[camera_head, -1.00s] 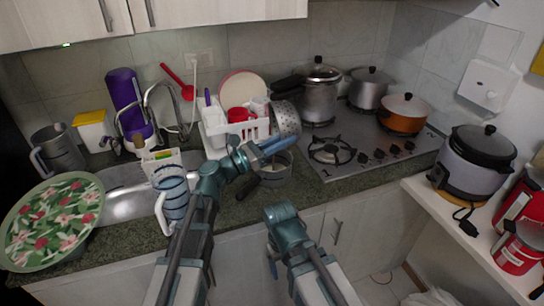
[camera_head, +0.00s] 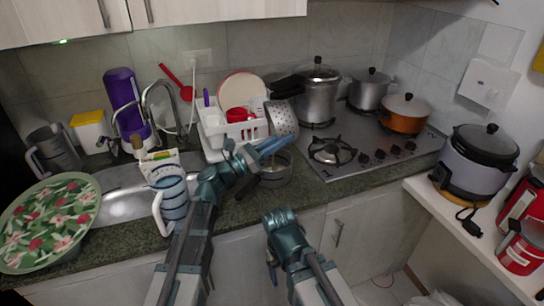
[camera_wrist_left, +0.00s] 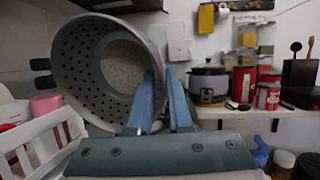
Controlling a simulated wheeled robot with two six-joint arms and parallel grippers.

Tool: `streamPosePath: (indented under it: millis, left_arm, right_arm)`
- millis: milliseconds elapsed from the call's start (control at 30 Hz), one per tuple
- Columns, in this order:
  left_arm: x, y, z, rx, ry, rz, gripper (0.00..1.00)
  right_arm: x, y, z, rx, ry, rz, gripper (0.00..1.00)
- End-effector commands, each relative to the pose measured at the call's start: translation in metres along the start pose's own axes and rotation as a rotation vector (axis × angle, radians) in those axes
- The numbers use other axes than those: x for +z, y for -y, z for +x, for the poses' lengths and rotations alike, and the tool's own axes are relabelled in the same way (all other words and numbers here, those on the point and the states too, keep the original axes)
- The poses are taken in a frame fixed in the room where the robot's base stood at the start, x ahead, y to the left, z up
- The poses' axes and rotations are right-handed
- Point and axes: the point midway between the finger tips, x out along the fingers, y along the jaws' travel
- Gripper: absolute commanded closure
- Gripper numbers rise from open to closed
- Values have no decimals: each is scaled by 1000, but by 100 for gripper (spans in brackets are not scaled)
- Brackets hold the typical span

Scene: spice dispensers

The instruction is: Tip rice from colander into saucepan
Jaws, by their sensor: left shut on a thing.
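The grey perforated colander (camera_head: 283,118) is tilted on its side above the counter, between the dish rack and the stove. In the left wrist view, the colander (camera_wrist_left: 72,58) shows its open mouth, with pale rice (camera_wrist_left: 123,66) inside. My left gripper (camera_head: 272,147) is shut on its rim; its fingers also show in the wrist view (camera_wrist_left: 164,100). The saucepan (camera_head: 277,175) stands on the counter below and in front of the colander, partly hidden by my left gripper. My right gripper (camera_head: 279,216) is low in front of the counter; its jaws are unclear.
A white dish rack (camera_head: 235,135) stands just left of the colander. A pressure cooker (camera_head: 319,95) and an orange pot (camera_head: 404,113) stand on the stove. A blue-striped pitcher (camera_head: 172,200) is near my left arm. The front burner (camera_head: 331,151) is bare.

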Motion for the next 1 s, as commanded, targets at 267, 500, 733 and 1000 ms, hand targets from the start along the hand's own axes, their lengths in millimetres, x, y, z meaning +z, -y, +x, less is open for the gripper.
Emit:
streamPosePath:
  millis: [267, 500, 733, 1000]
  left_arm:
    - [0, 0, -2, 1, 31, -6, 100]
    - [3, -1, -3, 3, 56, -13, 100]
    - [8, -1, -3, 4, 81, -18, 100]
    - [14, -2, -4, 5, 110, -24, 100]
  right_arm:
    - [0, 1, 7, 0, 0, 0, 25]
    - [0, 1, 9, 0, 0, 0, 25]
    - [-1, 1, 10, 0, 0, 0, 25]
    - [-1, 1, 10, 0, 0, 0, 25]
